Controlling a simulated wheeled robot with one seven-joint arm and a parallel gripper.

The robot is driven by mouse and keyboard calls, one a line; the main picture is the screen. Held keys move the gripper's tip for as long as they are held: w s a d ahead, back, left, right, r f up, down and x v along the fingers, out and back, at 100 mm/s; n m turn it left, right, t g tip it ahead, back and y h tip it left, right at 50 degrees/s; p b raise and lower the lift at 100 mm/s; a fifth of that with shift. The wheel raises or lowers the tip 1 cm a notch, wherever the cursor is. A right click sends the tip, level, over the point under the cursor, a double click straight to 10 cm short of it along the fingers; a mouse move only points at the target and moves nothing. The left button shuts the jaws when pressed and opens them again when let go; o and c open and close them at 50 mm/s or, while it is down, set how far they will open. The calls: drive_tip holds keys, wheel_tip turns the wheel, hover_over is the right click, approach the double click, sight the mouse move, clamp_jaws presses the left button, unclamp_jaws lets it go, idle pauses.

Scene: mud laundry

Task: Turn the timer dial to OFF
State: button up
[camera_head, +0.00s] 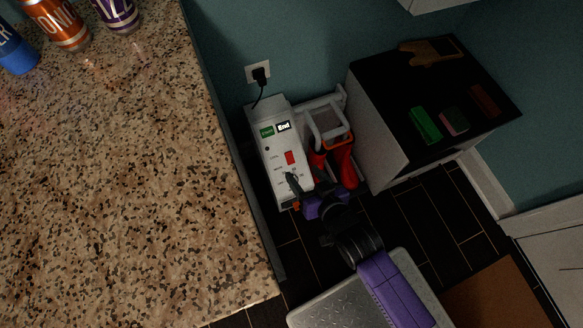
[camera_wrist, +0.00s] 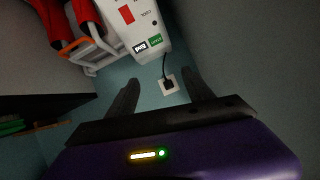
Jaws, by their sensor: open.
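A white appliance (camera_head: 272,140) stands on the floor between the counter and a dark-topped cabinet. Its face has a green label, a display (camera_head: 284,127) reading "End", a red switch (camera_head: 290,157) and small printing lower down. My gripper (camera_head: 303,182) is at the lower end of this face, with its dark fingers over or close to it. I cannot make out the timer dial; that part of the face is partly covered by my gripper. In the wrist view my gripper (camera_wrist: 158,88) is open with nothing between its fingers. The appliance (camera_wrist: 116,40) appears above them, upside down.
A black plug sits in a wall outlet (camera_head: 258,73) behind the appliance. Red boots (camera_head: 341,163) and a light rack (camera_head: 324,112) stand to its right. The speckled counter (camera_head: 120,180) is close on the left, the cabinet (camera_head: 375,120) on the right.

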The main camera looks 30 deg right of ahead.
idle(0.3)
drive_tip(key=s+r+n+t+p, duration=0.1)
drive_tip(key=s+r+p, duration=0.2)
drive_tip(key=s+r, duration=0.3)
drive_tip(key=s+d+r+n+t+p, duration=0.1)
drive_tip(key=s+r+p, duration=0.3)
drive_tip(key=r, duration=1.2)
drive_tip(key=s+d+r+n+t+p, duration=0.1)
drive_tip(key=s+r+p, duration=0.3)
drive_tip(key=s+r, duration=0.6)
drive_tip(key=shift+s+d+r, duration=0.2)
drive_tip(key=shift+s+r, duration=0.05)
drive_tip(key=shift+r, duration=0.7)
drive_tip(key=shift+s+p, duration=0.35)
drive_tip(key=shift+s, duration=0.05)
drive_tip(key=shift+f, duration=0.1)
